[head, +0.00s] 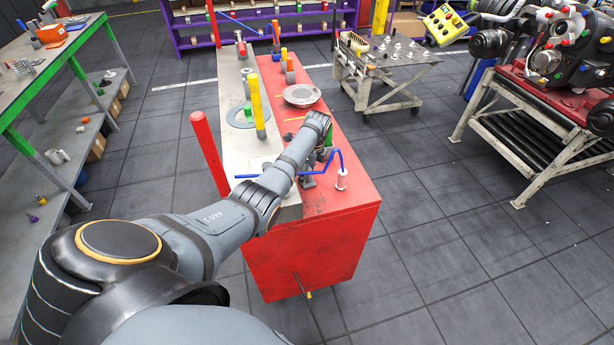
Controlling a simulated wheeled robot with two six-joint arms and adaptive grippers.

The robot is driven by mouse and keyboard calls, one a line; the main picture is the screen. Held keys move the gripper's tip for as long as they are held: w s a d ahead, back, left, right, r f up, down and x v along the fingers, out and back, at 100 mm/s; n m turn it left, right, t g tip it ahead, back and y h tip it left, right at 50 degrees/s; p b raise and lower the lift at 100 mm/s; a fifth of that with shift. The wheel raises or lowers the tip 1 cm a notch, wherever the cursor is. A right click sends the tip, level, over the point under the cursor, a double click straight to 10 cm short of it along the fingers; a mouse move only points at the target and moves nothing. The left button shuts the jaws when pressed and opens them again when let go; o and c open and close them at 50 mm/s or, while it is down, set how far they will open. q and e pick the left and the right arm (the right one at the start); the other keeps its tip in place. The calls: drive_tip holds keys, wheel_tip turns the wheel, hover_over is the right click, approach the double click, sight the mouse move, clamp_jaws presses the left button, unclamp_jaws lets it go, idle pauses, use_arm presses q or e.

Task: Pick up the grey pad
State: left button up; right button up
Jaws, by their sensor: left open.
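My left arm reaches from the lower left over the red bench (330,205). My left gripper (308,181) points down at its near end, dark and mostly hidden behind my own wrist. It is open, and I see nothing held in it. A green part (328,157) shows just beside the wrist. I cannot make out the grey pad for certain; the wrist may hide it. A flat pale grey piece (259,164) lies on the bench left of the wrist. My right gripper is not in view.
A blue bent rod (345,163) and a white cylinder (341,179) are close right of the gripper. A red post (208,150) and yellow post (257,107) stand left. A grey disc (301,95) lies farther back. Open floor is right of the bench.

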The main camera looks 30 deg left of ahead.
use_arm(q)
drive_tip(key=shift+f, duration=0.1)
clamp_jaws()
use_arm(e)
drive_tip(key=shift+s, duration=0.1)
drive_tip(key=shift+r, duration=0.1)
